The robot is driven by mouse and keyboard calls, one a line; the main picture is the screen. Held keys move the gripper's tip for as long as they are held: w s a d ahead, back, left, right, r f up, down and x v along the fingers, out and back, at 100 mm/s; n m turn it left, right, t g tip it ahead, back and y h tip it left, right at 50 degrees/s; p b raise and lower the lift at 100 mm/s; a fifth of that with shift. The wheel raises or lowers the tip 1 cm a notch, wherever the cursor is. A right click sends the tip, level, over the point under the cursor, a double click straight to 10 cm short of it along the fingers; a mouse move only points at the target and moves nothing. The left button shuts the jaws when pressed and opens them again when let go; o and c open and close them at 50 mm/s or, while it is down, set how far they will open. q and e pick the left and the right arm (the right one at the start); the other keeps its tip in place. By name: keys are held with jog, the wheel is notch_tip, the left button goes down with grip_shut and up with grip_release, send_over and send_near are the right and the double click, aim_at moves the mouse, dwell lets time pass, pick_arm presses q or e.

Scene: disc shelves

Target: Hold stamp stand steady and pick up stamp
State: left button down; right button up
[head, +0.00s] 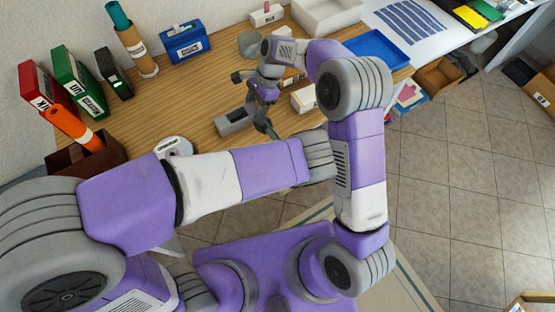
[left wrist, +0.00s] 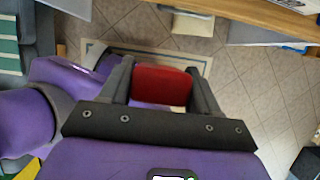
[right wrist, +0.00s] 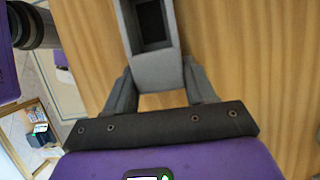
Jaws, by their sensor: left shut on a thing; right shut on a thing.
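A grey stamp stand (head: 232,121) with a dark, empty-looking slot sits on the wooden table in the head view. It also shows in the right wrist view (right wrist: 158,70). My right gripper (right wrist: 158,82) is shut on the near end of the stand, one finger on each side. In the head view the right gripper (head: 264,124) is at the stand's right side. The stamp (left wrist: 162,84), a red block, is between the fingers of my left gripper (left wrist: 160,75), which is shut on it above the tiled floor. In the head view the left gripper and stamp are hidden behind my arms.
Red (head: 36,86) and green (head: 80,82) binders, an orange tube (head: 75,127) and a blue box (head: 184,43) line the wall side. A white round item (head: 172,147) lies near the front edge. A blue tray (head: 378,48) is at right.

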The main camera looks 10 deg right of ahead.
jog(key=o, duration=1.1)
